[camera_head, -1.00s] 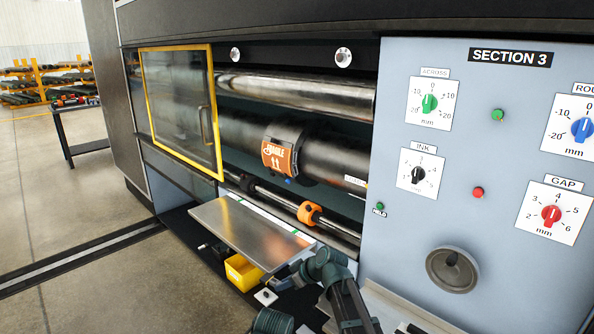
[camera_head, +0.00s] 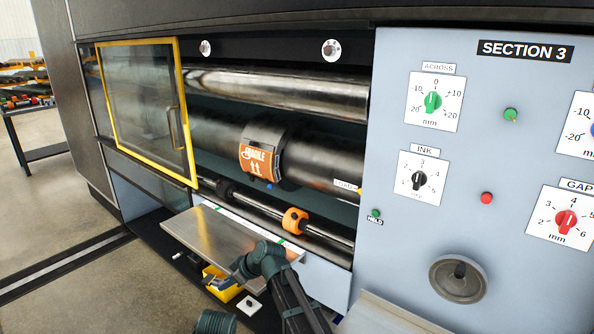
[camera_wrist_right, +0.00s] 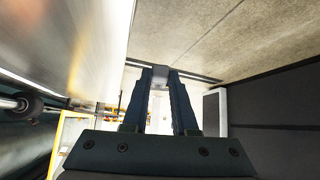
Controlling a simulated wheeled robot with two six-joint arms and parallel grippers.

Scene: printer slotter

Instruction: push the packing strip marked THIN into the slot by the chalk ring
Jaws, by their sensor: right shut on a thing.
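My right gripper (camera_head: 232,281) is low in the head view, below the near edge of the metal shelf and over the yellow bin. In the right wrist view its two fingers close at the tips on a small pale grey piece (camera_wrist_right: 160,73). No marking on that piece can be read, so I cannot tell whether it is the strip marked THIN. I cannot make out the slot or the chalk ring. My left gripper is not in view.
The metal shelf (camera_head: 215,238) juts out in front of the rollers. The yellow bin (camera_head: 222,291) and a white square piece (camera_head: 249,306) are below it. An orange collar (camera_head: 294,220) sits on the lower shaft. The yellow-framed guard (camera_head: 145,115) stands at left, the dial panel (camera_head: 465,210) at right.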

